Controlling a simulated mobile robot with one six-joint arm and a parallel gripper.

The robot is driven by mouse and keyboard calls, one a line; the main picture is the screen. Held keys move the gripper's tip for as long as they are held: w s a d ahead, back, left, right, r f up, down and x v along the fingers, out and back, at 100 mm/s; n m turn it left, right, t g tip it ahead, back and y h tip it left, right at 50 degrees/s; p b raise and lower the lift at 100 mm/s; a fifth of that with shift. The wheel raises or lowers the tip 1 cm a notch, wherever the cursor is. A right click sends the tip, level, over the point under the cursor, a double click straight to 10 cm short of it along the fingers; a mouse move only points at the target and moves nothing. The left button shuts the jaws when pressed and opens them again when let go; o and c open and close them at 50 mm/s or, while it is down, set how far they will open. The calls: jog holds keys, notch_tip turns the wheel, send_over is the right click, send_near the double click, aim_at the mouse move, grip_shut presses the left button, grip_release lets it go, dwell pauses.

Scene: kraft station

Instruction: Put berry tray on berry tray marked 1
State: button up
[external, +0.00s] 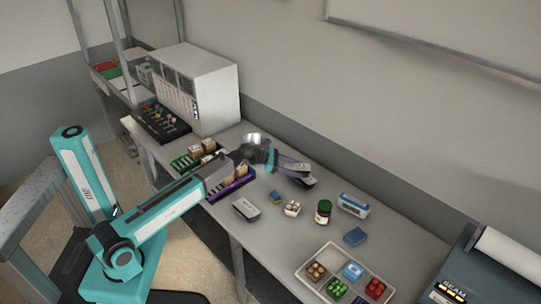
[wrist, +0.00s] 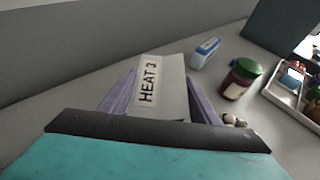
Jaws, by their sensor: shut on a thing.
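My gripper (external: 291,168) is above the back part of the counter. In the wrist view, my gripper (wrist: 160,98) has its two purple fingers on either side of a grey box (wrist: 174,88) with a white label reading "HEAT 3", and is shut on it. The box's lower end is hidden by my wrist. Small punnets of round pieces sit in a pale tray (external: 312,285) at the front right: a brown one (external: 316,270), a green one (external: 337,288) and a red one (external: 375,287). I cannot read a mark 1 on any of them.
A small white container of pale round pieces (external: 292,208), a green-lidded jar (external: 324,211), a blue-white box (external: 353,205) and a blue block (external: 355,236) stand between my gripper and the tray. A dark grey box (external: 246,208) lies left. A white machine (external: 205,85) stands behind.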

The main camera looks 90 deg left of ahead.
aim_at(303, 165)
jog(key=shift+w+a+f+p, duration=0.1)
jog(key=shift+w+a+p, duration=0.1)
jog(key=shift+w+a, duration=0.6)
jog(key=shift+w+a+f+p, duration=0.15)
jog(key=shift+w+a, duration=0.3)
jog(key=shift+w, duration=0.5)
jog(key=shift+w+r, duration=0.1)
jog(key=shift+w+a, duration=0.2)
jog(key=shift+f+p, duration=0.55)
jog(key=shift+f, duration=1.25)
jog(key=shift+f, duration=0.1)
jog(key=o, duration=1.2)
jog(key=shift+c, duration=0.2)
